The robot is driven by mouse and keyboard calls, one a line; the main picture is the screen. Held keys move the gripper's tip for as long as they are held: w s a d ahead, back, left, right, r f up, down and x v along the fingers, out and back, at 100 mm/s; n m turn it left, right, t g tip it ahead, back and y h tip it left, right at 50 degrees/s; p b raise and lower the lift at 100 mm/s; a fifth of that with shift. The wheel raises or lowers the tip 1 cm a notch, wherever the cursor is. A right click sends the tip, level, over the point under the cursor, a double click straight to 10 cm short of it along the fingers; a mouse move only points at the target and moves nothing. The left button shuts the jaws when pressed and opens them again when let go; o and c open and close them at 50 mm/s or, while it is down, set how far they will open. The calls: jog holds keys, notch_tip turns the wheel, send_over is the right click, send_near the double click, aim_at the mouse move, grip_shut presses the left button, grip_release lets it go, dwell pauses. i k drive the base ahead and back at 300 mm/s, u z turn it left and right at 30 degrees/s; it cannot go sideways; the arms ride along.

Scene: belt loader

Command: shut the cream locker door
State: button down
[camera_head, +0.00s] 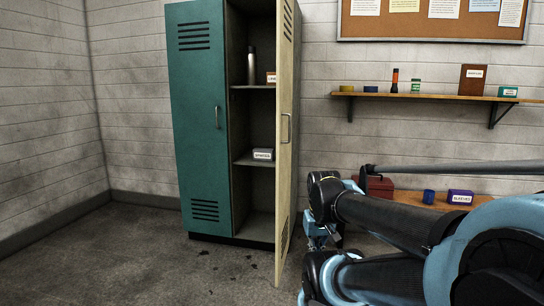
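The cream locker door (285,190) stands open on the right side of the locker, swung out toward me and seen at a steep angle. It has a vertical handle (286,128) and vent slots at top and bottom. The locker interior (262,190) shows beside it, with shelves. My arm comes in from the lower right, and its far end with my gripper (318,236) is just right of the door's lower half. The fingers are too small and covered to read, and I cannot tell whether they touch the door.
The teal door (200,130) on the left is shut. A bottle (251,65) and small labelled boxes (263,154) stand on the locker shelves. A wall shelf (430,97) and a low bench (410,198) hold items on the right. Floor (130,260) at left is clear.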

aim_at(284, 8)
jog(key=u, duration=0.05)
jog(key=i, duration=1)
